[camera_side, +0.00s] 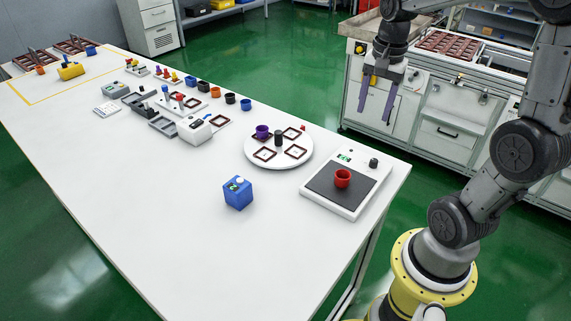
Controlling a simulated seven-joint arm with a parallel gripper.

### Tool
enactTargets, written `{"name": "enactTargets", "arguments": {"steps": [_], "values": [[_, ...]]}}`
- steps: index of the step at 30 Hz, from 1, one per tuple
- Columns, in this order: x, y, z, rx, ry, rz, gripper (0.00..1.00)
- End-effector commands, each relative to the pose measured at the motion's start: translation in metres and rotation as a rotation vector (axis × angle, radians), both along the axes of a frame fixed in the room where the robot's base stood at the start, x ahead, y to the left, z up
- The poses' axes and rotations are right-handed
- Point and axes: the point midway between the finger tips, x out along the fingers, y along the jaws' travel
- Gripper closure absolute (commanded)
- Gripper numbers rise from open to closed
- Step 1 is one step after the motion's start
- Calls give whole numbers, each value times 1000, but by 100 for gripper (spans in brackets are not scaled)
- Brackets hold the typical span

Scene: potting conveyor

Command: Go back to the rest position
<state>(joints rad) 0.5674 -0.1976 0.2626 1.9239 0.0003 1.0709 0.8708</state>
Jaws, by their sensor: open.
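My gripper (380,98) is at the upper right of the side view, pointing down. Its two purple fingers are apart with nothing between them. It hangs well above and beyond the table's right end, with the white cabinets behind it in the picture. My arm rises from a yellow base ring at the lower right and bends over at the top edge, where part of it is cut off. A red pot (342,179) stands upright on the dark pad of a white scale-like device (366,200), below and apart from my gripper.
A round white turntable (257,166) carries brown square frames and a purple pot (262,131). A blue box (238,193) stands on the white table (170,243). Several coloured pots, trays and small devices line its far side. The front of the table is clear.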

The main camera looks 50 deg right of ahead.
Motion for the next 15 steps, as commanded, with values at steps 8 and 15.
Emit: {"name": "enactTargets", "arguments": {"steps": [8, 15], "values": [[-35, 119, 46, -143, -225, 605, 41], [-81, 161, 34, -278, -340, 1126, 41]]}}
